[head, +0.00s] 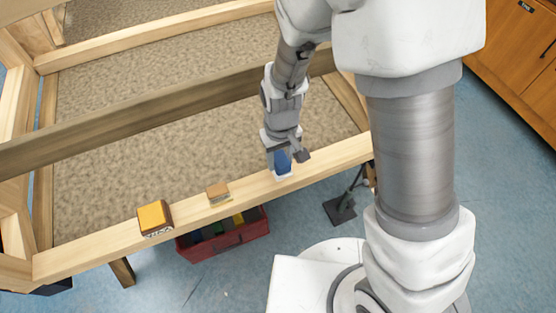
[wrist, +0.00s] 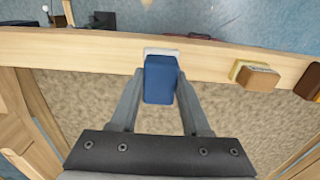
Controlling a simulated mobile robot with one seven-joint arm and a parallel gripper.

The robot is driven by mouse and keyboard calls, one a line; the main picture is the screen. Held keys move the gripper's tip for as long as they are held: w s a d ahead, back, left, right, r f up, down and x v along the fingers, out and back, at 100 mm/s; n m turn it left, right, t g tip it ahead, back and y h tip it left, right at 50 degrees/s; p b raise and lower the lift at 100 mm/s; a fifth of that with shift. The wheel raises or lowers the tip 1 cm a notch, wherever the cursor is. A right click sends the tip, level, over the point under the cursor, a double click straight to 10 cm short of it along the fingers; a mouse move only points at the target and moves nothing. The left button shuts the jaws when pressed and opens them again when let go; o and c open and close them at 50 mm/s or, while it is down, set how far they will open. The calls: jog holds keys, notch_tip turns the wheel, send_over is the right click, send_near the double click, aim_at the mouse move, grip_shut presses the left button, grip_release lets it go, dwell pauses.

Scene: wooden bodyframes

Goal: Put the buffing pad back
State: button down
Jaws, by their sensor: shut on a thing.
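A blue block with a white layer on its underside, which looks like the buffing pad (head: 283,163), is at the wooden rail (head: 110,250) of the frame. It also shows in the wrist view (wrist: 160,80), with the white layer toward the rail. My gripper (head: 284,154) is shut on the blue block, one finger on each side; the gripper also shows in the wrist view (wrist: 159,100). The block is on the rail or just above it; I cannot tell which. A red crate (head: 225,246) with coloured compartments stands below the rail, partly hidden by it.
A small tan block (head: 218,191) and a yellow-topped brown block (head: 154,217) sit on the rail to the left of the blue one. A long wooden beam (head: 150,118) crosses the frame. Blue floor (head: 215,285) is open around the crate. Brown cabinets (head: 520,60) stand at right.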

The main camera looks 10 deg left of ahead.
aim_at(277, 168)
jog(key=shift+w+a+f, duration=0.15)
jog(key=shift+a+f, duration=0.25)
jog(key=shift+f+b, duration=0.5)
jog(key=shift+f, duration=1.35)
jog(key=shift+f, duration=0.25)
jog(key=shift+c, duration=1.8)
grip_release()
jog(key=shift+r, duration=0.1)
